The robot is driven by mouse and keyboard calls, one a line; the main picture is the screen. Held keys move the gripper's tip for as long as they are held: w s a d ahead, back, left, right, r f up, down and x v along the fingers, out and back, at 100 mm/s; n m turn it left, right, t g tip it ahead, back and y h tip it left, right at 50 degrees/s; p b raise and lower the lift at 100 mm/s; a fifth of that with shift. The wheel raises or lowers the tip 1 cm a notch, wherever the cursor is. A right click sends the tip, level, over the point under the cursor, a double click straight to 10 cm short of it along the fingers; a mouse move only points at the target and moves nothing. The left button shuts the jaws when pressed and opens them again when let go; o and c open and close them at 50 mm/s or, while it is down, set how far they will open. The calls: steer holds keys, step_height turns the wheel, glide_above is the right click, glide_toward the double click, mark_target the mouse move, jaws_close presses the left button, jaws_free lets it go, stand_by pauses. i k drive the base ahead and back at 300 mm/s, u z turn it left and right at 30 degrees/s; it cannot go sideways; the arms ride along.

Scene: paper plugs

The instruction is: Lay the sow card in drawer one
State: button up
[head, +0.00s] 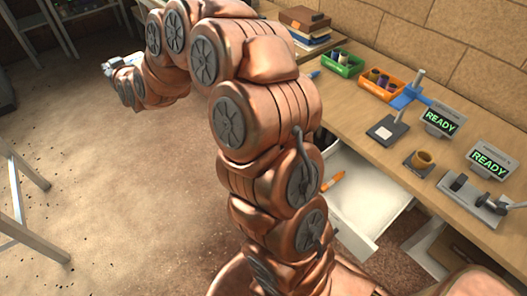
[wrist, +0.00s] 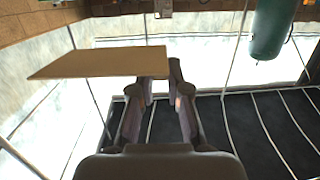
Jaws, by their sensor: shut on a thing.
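A flat tan card (wrist: 100,63) sticks out to the left from between the fingertips of my gripper (wrist: 161,84) in the wrist view. The gripper is shut on its right end. No marking shows on the side I see, so I cannot tell whether it is the sow card. In the head view my gripper (head: 112,66) is at the upper left, over the floor and away from the bench. A white drawer (head: 385,214) stands open under the bench, with an orange item (head: 333,180) inside. My arm hides part of it, and I see no number on it.
A second opening (head: 428,243) shows lower right. White frames stand at left; the floor between is clear.

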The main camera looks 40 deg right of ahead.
mark_target(360, 212)
steer(key=u, duration=0.05)
steer(key=k, duration=2.15)
steer(key=z, duration=0.1)
